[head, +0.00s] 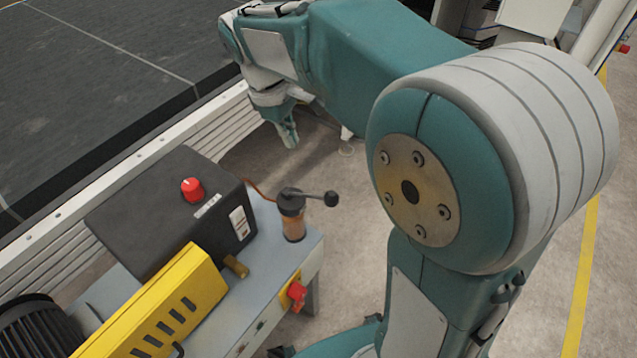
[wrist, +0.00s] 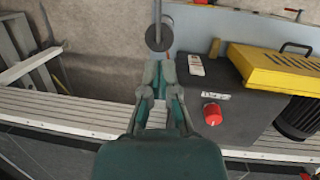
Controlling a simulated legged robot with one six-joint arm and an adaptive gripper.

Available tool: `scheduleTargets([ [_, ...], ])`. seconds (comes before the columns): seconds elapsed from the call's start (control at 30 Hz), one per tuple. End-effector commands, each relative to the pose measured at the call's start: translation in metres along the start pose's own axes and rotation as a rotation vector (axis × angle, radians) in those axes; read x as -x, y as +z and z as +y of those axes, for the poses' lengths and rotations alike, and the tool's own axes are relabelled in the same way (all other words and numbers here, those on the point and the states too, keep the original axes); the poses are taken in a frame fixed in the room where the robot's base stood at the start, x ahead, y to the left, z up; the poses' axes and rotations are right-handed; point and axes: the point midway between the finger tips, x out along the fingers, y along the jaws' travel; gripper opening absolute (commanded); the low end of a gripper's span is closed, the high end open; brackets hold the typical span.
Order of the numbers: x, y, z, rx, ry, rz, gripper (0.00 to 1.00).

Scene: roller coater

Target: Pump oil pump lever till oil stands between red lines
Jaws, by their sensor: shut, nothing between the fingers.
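The oil pump stands on the near right corner of the grey machine table. Its amber oil cup (head: 294,224) has a black cap with a lever (head: 318,196) reaching right to a round black knob. The oil level and red lines are too small to make out. In the wrist view the dark round cap (wrist: 159,38) shows from above, with the lever running to the top edge; the cup is hidden. My gripper (head: 289,138) hangs beyond the pump, fingers down and apart from it. In the wrist view my gripper (wrist: 159,66) is shut and empty, just below the cap in the picture.
Left of the pump are a black box with a red knob (head: 192,189) and a yellow guard (head: 165,308). A red switch (head: 297,292) sits on the table front (head: 262,317). A white ribbed rail (head: 215,122) runs behind. Floor right of the pump is clear.

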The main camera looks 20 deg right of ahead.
Motion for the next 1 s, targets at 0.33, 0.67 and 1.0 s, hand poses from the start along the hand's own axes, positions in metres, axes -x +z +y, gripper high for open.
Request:
scheduleTargets([
  [0.33, -0.045, 0.000, -0.001, -0.001, -0.003, -0.005, 0.00],
  [0.67, -0.105, 0.003, -0.001, -0.002, -0.002, -0.003, 0.00],
  [1.0, -0.128, 0.028, -0.001, -0.001, 0.000, 0.000, 0.00],
])
